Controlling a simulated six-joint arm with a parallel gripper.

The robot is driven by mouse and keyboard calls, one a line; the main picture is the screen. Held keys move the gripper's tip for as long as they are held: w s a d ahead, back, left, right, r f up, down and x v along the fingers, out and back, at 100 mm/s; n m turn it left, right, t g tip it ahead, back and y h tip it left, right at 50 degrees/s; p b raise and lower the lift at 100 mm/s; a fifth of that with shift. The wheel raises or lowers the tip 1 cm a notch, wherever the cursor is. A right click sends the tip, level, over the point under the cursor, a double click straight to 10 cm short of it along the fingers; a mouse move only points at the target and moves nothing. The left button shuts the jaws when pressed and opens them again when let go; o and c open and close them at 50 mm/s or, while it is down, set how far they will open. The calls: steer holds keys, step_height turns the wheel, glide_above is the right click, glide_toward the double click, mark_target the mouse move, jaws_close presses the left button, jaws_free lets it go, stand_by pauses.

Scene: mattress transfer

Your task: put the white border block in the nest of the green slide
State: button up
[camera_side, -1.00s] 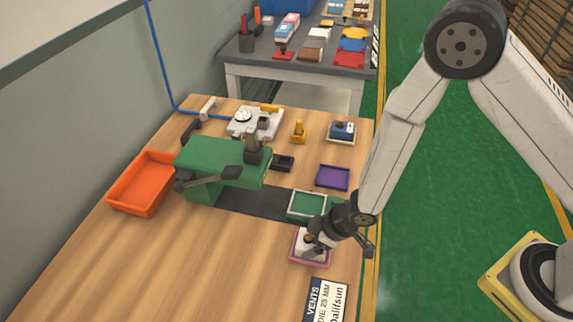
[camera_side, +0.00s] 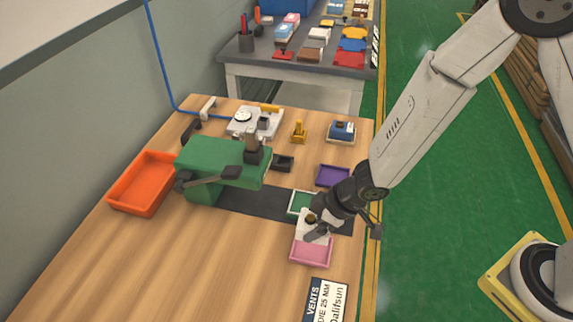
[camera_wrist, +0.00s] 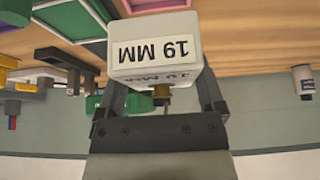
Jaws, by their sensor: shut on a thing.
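My gripper (camera_side: 314,224) is shut on a white block (camera_side: 306,216) by its brass knob, just above and beyond the pink tray. In the wrist view my gripper (camera_wrist: 160,97) holds the white block (camera_wrist: 155,50), which bears an upside-down "19 MM" label. The green slide (camera_side: 293,203), a shallow green nest with a pale rim, sits on the dark track of the green press. The block and my gripper hide much of it in the side view. The wrist view shows part of the green slide (camera_wrist: 78,22) at upper left, apart from the block.
The pink tray (camera_side: 311,254) is empty. A purple tray (camera_side: 333,175) lies beyond the slide. The green press (camera_side: 222,160) with its dark lever stands left of the slide. An orange bin (camera_side: 142,185) is at far left. The front wood surface is mostly clear.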

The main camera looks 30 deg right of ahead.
mark_target(312, 217)
steer(key=shift+r, duration=1.15)
steer(key=shift+d+r, duration=0.1)
steer(key=shift+d+r, duration=0.3)
steer(key=shift+d, duration=0.2)
steer(key=s+d+r, duration=0.3)
steer(key=d+r, duration=0.1)
steer(key=d, duration=0.4)
